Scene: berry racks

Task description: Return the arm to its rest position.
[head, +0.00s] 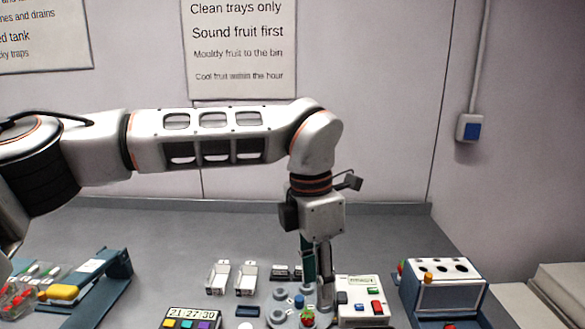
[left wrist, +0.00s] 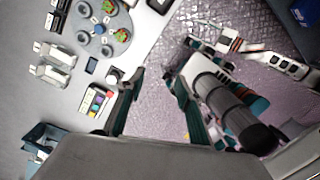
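My left arm (head: 215,135) reaches across the head view from the left, raised above the bench, and its wrist points down. My left gripper (head: 316,280) hangs over the bench near a round grey holder (head: 280,317). In the left wrist view my left gripper (left wrist: 155,108) has its fingers apart with nothing between them. My right arm (left wrist: 228,105) shows in the left wrist view over the patterned floor. What may be my right gripper (left wrist: 215,45) is too unclear to read there; the head view does not show it.
The round holder (left wrist: 103,47) bears strawberries and a blue piece. Nearby are white racks (head: 217,278), a timer panel (head: 193,315) and a white button box (head: 360,310). A machine with round holes (head: 440,290) stands right, a blue-grey stand (head: 103,290) left. The rear bench is clear.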

